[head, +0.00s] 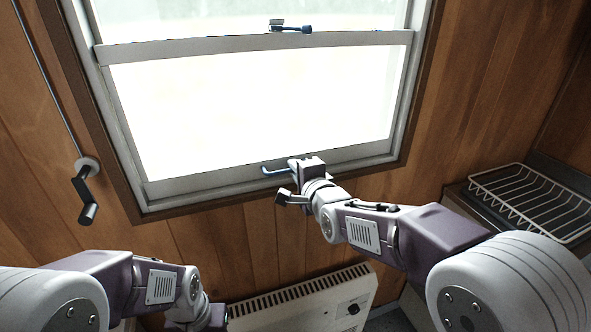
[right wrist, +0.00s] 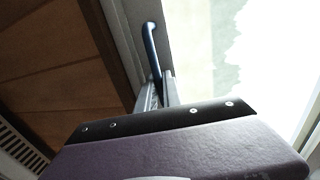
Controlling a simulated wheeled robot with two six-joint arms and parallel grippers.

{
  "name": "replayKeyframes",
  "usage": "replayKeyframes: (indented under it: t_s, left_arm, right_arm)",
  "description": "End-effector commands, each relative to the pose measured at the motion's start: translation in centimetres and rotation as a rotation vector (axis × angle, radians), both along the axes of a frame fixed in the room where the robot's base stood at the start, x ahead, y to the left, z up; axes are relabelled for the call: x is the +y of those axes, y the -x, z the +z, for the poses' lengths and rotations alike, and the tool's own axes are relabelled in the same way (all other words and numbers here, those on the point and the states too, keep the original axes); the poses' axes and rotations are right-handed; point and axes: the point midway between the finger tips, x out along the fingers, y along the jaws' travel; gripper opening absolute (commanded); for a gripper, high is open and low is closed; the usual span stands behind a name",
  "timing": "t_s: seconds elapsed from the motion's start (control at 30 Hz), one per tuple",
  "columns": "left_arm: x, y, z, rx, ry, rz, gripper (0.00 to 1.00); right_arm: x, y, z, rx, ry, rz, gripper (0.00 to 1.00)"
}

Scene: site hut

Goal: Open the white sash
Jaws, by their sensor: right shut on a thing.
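The white sash (head: 165,187) is the lower framed pane of the window, and its bottom rail sits at the sill. A blue handle (head: 275,171) is fixed on that bottom rail; it also shows in the right wrist view (right wrist: 150,42). My right gripper (head: 294,169) is at the handle and shut on it, with its fingers (right wrist: 162,93) around the handle's near end. A dark latch (head: 291,28) sits on the meeting rail at the top of the sash. My left arm is low at the left, and its fingertips are not visible.
A crank handle (head: 86,195) hangs on a rod on the wood wall left of the window. A white heater (head: 300,300) stands low below the window. A wire dish rack (head: 530,200) is on the counter at the right.

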Motion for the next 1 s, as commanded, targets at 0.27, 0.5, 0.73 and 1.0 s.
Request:
replayKeyframes:
  t_s: [0.27,0.5,0.73,1.0]
  left_arm:
    - [0.0,0.0,0.0,0.000,0.000,0.000,0.36]
    - [0.0,0.0,1.2,0.000,0.000,0.000,0.36]
    - [0.0,0.0,4.6,0.000,0.000,0.000,0.36]
    - [0.0,0.0,8.2,0.000,0.000,0.000,0.36]
  right_arm:
    - [0.0,0.0,-0.1,0.002,0.000,0.001,0.00]
    - [0.0,0.0,1.9,-0.002,-0.001,0.001,0.00]
    - [0.0,0.0,7.9,-0.009,-0.003,0.000,0.00]
    - [0.0,0.0,14.3,-0.005,-0.002,0.001,0.00]
